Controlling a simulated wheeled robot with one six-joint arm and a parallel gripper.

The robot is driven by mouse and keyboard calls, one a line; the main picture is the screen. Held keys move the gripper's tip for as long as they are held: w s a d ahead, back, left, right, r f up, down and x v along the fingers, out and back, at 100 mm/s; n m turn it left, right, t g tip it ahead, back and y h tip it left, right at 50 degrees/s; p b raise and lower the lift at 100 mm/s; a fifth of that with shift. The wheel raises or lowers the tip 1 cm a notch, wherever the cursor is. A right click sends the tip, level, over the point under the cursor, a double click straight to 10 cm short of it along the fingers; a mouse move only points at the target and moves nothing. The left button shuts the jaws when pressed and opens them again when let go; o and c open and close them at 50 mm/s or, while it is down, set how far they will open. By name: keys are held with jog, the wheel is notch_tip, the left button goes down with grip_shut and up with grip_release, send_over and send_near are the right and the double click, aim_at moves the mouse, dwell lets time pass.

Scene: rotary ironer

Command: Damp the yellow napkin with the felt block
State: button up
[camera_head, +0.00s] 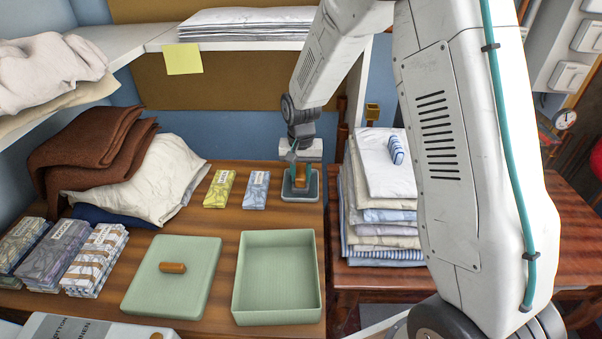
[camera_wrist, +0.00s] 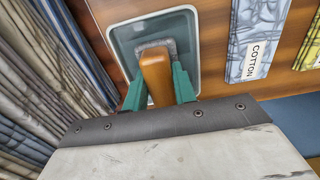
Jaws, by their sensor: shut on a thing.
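The yellow napkin (camera_head: 219,188) lies folded on the wooden table, left of a blue-grey folded napkin (camera_head: 256,190). The yellow one also shows at the upper right edge of the wrist view (camera_wrist: 303,30). The felt block has a wooden handle (camera_wrist: 156,75) and a grey felt base. My gripper (camera_wrist: 158,88) is shut on this handle, with a green finger on each side. The felt block is over or in a shallow grey tray (camera_head: 288,196) right of the napkins. I cannot tell whether the felt touches the tray's floor.
A green open box (camera_head: 277,312) and its lid (camera_head: 150,295) with a wooden knob lie in front. A tall stack of folded linen (camera_head: 381,217) stands close to the tray's right. Brown and cream cloths (camera_head: 95,150) are heaped at left. A shelf (camera_head: 150,38) runs above.

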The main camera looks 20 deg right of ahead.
dwell(0.4)
jog(key=shift+r, duration=3.45)
